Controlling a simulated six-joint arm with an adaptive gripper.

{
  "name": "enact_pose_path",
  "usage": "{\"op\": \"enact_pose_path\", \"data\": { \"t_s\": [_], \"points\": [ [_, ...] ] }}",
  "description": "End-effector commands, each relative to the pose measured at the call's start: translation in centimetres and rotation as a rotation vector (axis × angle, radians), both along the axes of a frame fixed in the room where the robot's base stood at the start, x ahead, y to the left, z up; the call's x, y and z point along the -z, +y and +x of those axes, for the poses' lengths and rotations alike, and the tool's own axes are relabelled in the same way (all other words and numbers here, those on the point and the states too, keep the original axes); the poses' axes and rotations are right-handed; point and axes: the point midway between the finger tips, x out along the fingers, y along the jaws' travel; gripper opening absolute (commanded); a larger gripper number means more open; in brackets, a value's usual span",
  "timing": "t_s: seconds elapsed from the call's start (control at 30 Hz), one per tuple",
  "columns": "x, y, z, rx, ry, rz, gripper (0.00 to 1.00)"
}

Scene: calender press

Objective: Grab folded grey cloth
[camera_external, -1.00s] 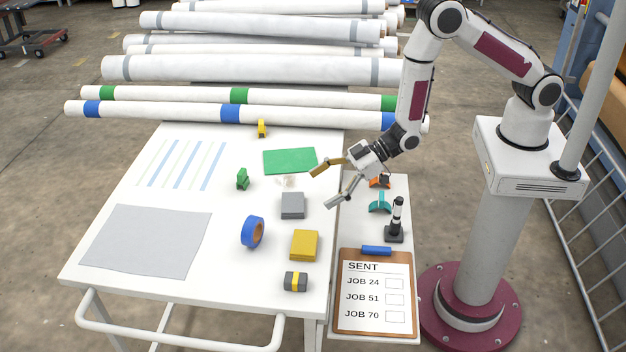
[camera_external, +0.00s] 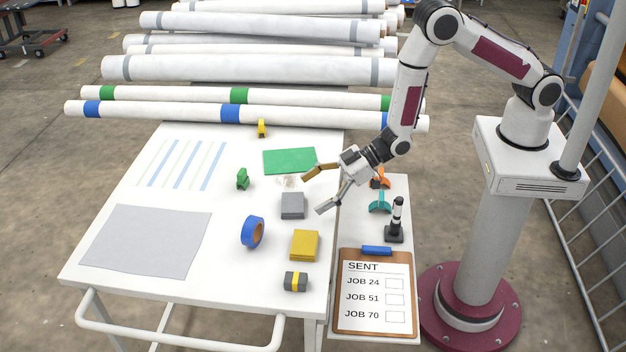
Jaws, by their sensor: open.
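The folded grey cloth (camera_external: 292,206) is a small grey block-like stack lying on the white table, right of its middle. My gripper (camera_external: 311,194) is open, its two fingers spread wide and pointing left and down. In the picture the fingertips are just right of the cloth, one above it and one below it. The gripper appears to be above the table and holds nothing. I cannot tell its exact height over the cloth.
Near the cloth are a green mat (camera_external: 289,160), a blue tape roll (camera_external: 252,232), a yellow folded cloth (camera_external: 304,245) and a green clip (camera_external: 242,179). A side shelf holds a clipboard (camera_external: 375,330) and a black-and-white upright tool (camera_external: 396,222). Long rolls lie behind.

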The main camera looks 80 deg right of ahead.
Motion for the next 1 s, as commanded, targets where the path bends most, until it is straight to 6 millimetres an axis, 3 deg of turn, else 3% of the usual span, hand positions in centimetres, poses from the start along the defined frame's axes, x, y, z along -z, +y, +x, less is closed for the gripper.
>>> {"op": "enact_pose_path", "data": {
  "t_s": [0.6, 1.0],
  "points": [
    [1.7, 1.7, 3.9, 0.000, 0.000, 0.000, 0.90],
    [1.8, 1.9, 4.2, 0.001, 0.001, -0.001, 0.90]
  ]
}}
